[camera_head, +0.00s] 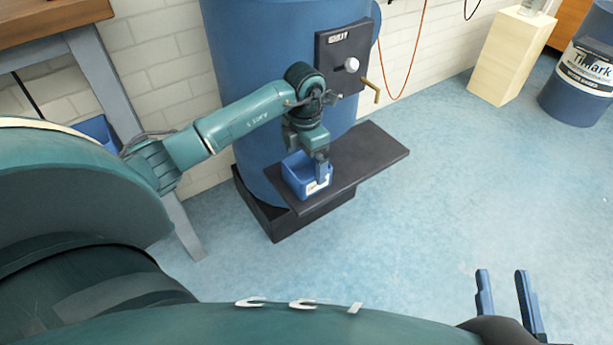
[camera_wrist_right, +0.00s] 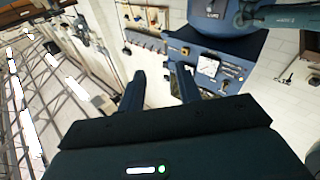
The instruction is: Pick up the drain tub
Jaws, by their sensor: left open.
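The drain tub (camera_head: 296,180) is a small blue open bin with a pale label on its front. It stands on a dark shelf plate in front of a large blue cylindrical tank. My left gripper (camera_head: 321,168) points down at the tub's right side, with a finger at or over its rim. It is open; whether it touches the tub cannot be told. My right gripper (camera_head: 508,290) is open and empty over the floor at the lower right. It also shows in the right wrist view (camera_wrist_right: 158,90), with nothing between its fingers.
The dark shelf plate (camera_head: 375,155) juts out to the right of the tub. The blue tank (camera_head: 270,60) carries a dark panel with a brass tap (camera_head: 371,90). A wooden bench (camera_head: 45,20) is at upper left, a labelled drum (camera_head: 580,85) at upper right. The floor is clear.

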